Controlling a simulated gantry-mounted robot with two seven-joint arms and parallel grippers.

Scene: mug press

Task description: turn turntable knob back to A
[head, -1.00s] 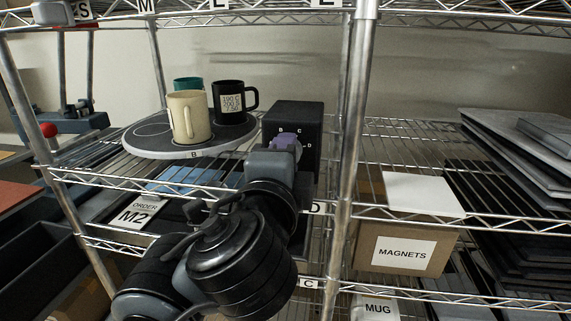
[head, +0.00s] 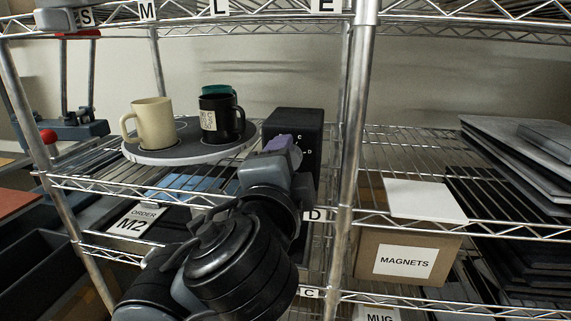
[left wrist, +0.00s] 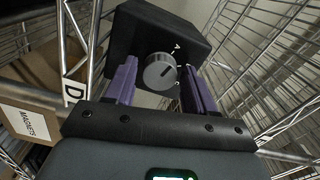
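The turntable (head: 180,157) is a grey disc on the middle shelf, left of the black control box (head: 292,122). It bears a cream mug (head: 154,124), a black mug (head: 209,120) and a teal mug (head: 231,89) mostly hidden behind the black one. In the left wrist view the round grey knob (left wrist: 160,72) sits on the box's face, near a letter A; its dark pointer line slants up and right. My left gripper (left wrist: 160,85) is open, its purple fingers either side of the knob with visible gaps. In the head view it (head: 284,149) hides the knob. My right gripper is not in view.
A shelf post (head: 352,160) stands right of the box. A MAGNETS carton (head: 404,262) and dark trays (head: 515,235) lie beyond it. The wire shelf above (head: 250,30) and a blue press with a red knob (head: 80,127) at left bound the space.

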